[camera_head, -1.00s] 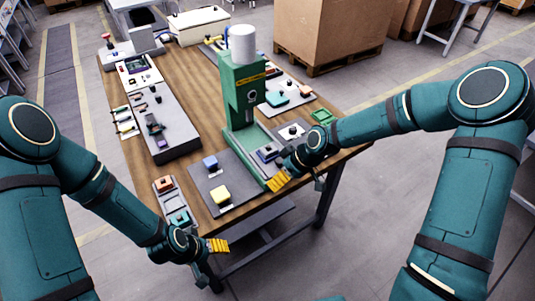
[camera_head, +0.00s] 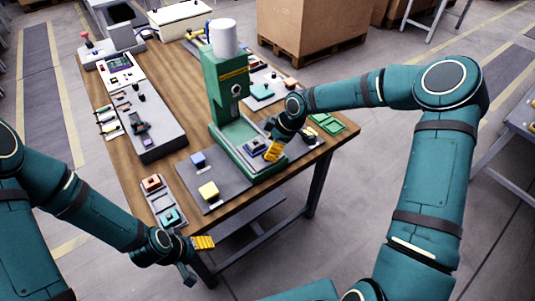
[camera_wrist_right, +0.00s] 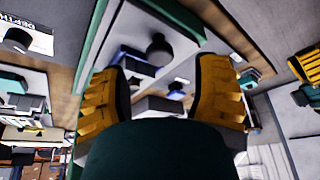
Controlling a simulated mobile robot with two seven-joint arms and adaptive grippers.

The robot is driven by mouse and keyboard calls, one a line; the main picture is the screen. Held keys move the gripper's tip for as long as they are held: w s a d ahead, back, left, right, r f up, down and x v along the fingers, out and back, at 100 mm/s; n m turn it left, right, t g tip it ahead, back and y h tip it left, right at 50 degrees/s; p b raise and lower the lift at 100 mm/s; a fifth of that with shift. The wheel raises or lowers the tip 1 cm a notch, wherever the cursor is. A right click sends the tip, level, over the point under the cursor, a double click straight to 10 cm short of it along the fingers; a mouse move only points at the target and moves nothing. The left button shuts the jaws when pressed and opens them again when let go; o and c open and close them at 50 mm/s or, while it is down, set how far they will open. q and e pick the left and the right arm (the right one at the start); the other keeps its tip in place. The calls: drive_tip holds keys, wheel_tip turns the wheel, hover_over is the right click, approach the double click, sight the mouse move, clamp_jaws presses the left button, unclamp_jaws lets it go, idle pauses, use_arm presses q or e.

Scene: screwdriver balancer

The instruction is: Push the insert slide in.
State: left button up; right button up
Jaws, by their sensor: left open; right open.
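A green press (camera_head: 226,88) with a white cylinder on top stands on the table. A dark fixture with a blue part (camera_head: 254,146) sits on its base. My right gripper (camera_head: 272,150) is beside this fixture, over the base's right side, fingers pointing down. In the right wrist view my right gripper (camera_wrist_right: 160,100) is open, its yellow fingers apart. Beyond and between them is a grey plate with a black knob (camera_wrist_right: 159,50), apparently the insert slide; I cannot tell whether they touch. In the head view my right arm hides this plate. My left gripper (camera_head: 203,243) is open and empty off the table's front edge.
A tray (camera_head: 163,205) with orange and teal parts lies at the front left. A green tray (camera_head: 327,123) is at the right edge.

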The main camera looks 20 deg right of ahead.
drive_tip(key=shift+x, duration=2)
drive_tip(key=shift+o, duration=0.2)
clamp_jaws()
